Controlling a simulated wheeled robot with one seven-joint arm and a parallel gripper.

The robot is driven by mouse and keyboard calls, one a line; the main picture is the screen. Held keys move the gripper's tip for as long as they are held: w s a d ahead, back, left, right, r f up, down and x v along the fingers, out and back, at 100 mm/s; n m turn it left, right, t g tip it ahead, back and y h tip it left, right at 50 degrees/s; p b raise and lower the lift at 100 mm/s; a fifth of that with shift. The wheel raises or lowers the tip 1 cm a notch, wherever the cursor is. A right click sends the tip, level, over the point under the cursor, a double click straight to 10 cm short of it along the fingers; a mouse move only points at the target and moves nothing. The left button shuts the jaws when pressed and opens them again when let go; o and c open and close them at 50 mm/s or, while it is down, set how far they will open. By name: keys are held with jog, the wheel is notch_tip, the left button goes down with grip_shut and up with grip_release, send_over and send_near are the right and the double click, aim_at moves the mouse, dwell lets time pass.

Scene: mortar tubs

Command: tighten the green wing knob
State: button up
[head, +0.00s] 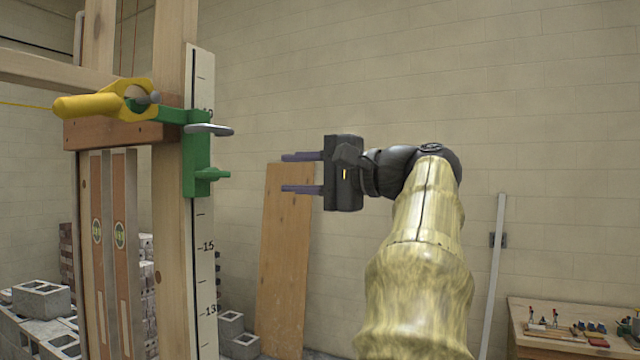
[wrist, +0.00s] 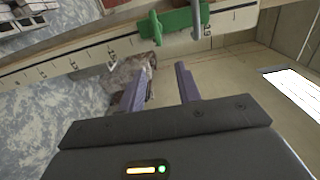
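The green wing knob (head: 211,175) sticks out from the lower right of a green clamp bracket (head: 196,150) on a wooden post. In the wrist view the wing knob (wrist: 155,28) shows near the top, on the bracket (wrist: 179,20). A grey lever (head: 209,129) sits above the knob in the head view and shows beside it in the wrist view (wrist: 196,18). My gripper (head: 284,172) is to the right of the knob at about its height, pointing left, clearly apart from it. Its two purple fingers (wrist: 163,72) are open with nothing between them.
A marked measuring strip (head: 203,245) runs down the post. A yellow-handled tool (head: 105,103) rests at the bracket's left. Two levels (head: 121,235) stand left of the post. A wooden board (head: 284,250) leans on the wall behind my gripper. A tool bench (head: 560,318) is at lower right.

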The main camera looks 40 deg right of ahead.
jog(key=v, duration=0.4)
dwell(0.4)
